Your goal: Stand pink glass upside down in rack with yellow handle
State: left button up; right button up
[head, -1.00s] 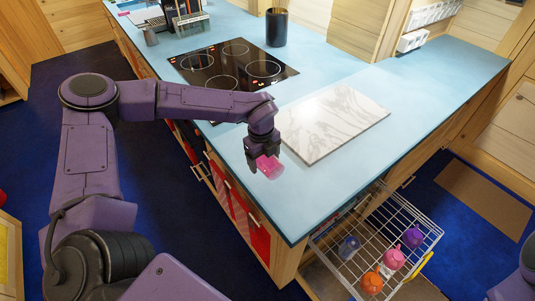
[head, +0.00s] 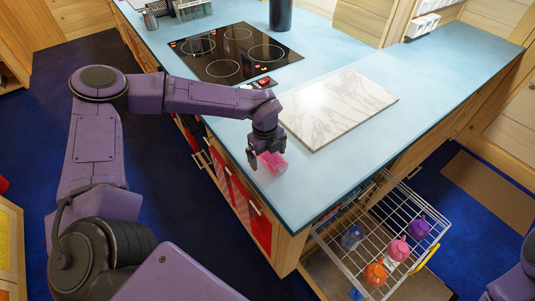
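The pink glass (head: 274,163) is see-through and lies tilted in the fingers of my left gripper (head: 266,157), near the front edge of the blue counter. The gripper looks shut on it, though the glass partly hides one finger. The wire rack (head: 352,270) is pulled out below the counter at the lower right, with its yellow handle (head: 425,258) on the right side. My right gripper is out of view; only a bit of purple arm shows at the right edge.
The rack holds a blue glass (head: 352,237), an orange cup (head: 376,273), a pink cup (head: 398,249) and a purple cup (head: 418,228). A marble board (head: 338,107) and a black hob (head: 235,52) are on the counter (head: 440,75). The counter corner stands between glass and rack.

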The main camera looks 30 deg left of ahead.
pick_arm(q)
jog(key=shift+r, duration=0.45)
jog(key=r+b, duration=0.1)
jog(key=r, duration=0.2)
jog(key=r+b, duration=0.1)
jog(key=r, duration=0.1)
jog(key=r+b, duration=0.1)
jog(key=r, duration=0.2)
jog(key=shift+s+a+r, duration=0.1)
jog(key=shift+s+r, duration=0.15)
jog(key=shift+r, duration=0.55)
